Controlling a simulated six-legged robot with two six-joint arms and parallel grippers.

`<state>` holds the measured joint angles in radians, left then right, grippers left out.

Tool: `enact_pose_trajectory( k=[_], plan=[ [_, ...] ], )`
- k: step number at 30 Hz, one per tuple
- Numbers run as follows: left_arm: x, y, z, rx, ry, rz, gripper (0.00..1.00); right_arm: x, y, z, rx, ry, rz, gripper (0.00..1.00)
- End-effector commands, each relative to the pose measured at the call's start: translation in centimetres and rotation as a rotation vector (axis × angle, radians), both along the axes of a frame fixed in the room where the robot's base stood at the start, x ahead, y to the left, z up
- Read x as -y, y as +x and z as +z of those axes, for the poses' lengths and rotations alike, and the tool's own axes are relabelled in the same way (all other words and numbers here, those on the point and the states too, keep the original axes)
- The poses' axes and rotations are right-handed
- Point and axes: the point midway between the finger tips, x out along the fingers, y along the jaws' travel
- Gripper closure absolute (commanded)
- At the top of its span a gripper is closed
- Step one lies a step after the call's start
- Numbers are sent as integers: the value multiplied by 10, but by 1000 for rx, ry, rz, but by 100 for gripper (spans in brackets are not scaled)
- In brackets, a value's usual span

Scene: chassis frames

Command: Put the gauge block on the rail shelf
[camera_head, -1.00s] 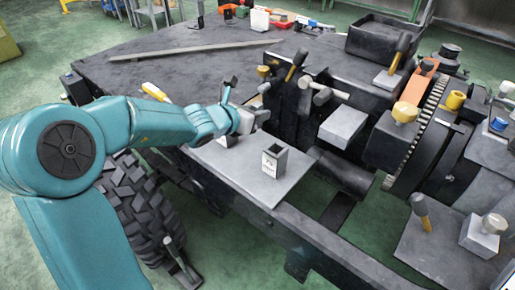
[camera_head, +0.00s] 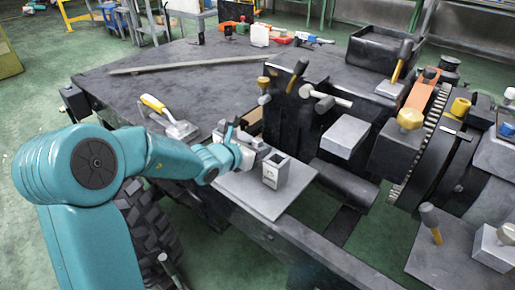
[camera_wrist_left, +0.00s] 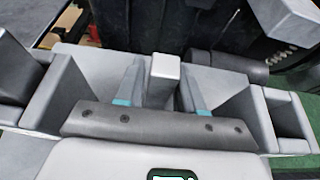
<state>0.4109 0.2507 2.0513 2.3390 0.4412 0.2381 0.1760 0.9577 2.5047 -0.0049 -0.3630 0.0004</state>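The gauge block, as I take it, is the small grey block (camera_head: 272,175) with a marked front and a dark top, upright on the flat grey plate of the rail shelf (camera_head: 263,206). My left gripper (camera_head: 243,138) is low over the plate, close to the left of this block. In the left wrist view a pale upright block (camera_wrist_left: 165,67) shows ahead between my spread fingers (camera_wrist_left: 163,98). I cannot tell whether it is the same block. My left gripper looks open. My right gripper is out of view.
A hammer (camera_head: 327,101) and a pale box (camera_head: 344,134) are at the right, with a dark cylinder (camera_head: 343,183) below. The front half of the plate is bare.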

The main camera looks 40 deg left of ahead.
Motion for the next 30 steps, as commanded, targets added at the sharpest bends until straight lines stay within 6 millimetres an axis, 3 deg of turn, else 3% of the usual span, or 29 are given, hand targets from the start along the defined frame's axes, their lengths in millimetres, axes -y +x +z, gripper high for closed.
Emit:
enact_pose_trajectory(
  k=[12, 24, 30],
  plan=[
    [0, -1, 5, 0, 0, 0, 45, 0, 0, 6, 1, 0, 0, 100],
    [-7, -80, 39, 0, 2, 4, 45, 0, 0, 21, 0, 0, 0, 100],
    [-9, -105, 48, 0, 1, 2, 45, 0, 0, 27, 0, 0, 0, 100]
  ],
)
